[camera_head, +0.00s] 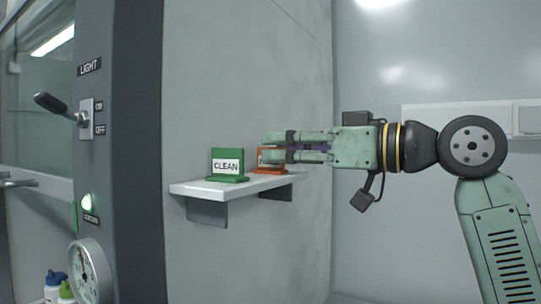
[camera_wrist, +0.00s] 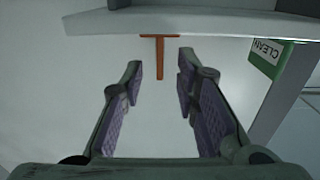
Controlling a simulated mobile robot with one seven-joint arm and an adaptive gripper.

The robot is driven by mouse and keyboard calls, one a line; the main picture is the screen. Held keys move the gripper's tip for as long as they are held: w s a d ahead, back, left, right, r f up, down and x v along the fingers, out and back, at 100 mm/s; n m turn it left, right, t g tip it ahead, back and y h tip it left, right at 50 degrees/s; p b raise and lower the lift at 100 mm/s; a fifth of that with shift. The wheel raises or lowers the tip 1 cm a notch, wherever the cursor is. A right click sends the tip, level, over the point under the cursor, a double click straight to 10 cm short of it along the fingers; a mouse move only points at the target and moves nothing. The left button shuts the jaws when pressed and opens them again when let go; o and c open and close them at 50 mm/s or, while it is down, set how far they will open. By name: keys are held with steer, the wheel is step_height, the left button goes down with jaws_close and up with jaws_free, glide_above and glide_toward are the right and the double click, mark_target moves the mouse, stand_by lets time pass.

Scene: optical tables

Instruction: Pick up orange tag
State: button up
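The orange tag (camera_head: 272,169) stands on a small white shelf (camera_head: 205,189) on the wall, partly hidden behind my fingers in the head view. In the wrist view the orange tag (camera_wrist: 160,58) shows edge-on as a thin upright plate on a wider base. My gripper (camera_head: 267,147) reaches in from the right at the tag's height. In the wrist view my gripper (camera_wrist: 161,65) is open, with one finger on each side of the tag's plate and a visible gap on both sides.
A green CLEAN sign (camera_head: 227,165) stands on the same shelf, left of the tag; it also shows at the right of the wrist view (camera_wrist: 267,57). A dark post (camera_head: 135,150) with a light switch (camera_head: 85,118) and a gauge (camera_head: 90,272) is at the left.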

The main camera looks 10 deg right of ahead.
steer(key=shift+w+a, duration=0.5)
steer(key=shift+c, duration=0.4)
jaws_close()
